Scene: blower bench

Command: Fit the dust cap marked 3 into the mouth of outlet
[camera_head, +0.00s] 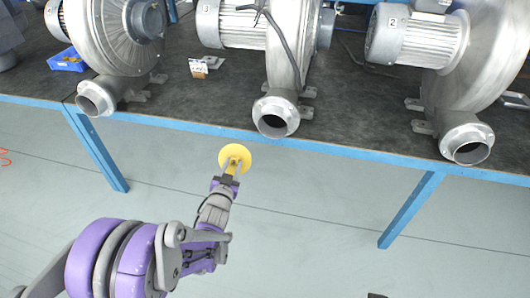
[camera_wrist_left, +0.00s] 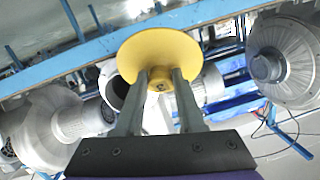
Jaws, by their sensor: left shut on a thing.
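My left gripper (camera_head: 232,168) is shut on a yellow round dust cap (camera_head: 236,155), holding it by the middle of its near side. The cap also shows in the left wrist view (camera_wrist_left: 182,50) as a wide disc beyond the two fingers (camera_wrist_left: 160,80). No number on the cap is readable. In the head view the cap is in front of the bench edge, below and left of the middle blower's outlet (camera_head: 276,116), apart from it. That outlet's mouth is open and dark. The left outlet (camera_head: 97,97) and right outlet (camera_head: 467,143) are also open. My right gripper is out of view.
The bench (camera_head: 345,110) has a dark top and a blue front rail (camera_head: 340,150), with blue legs below. Three metal blowers stand on it. The floor in front is mostly clear.

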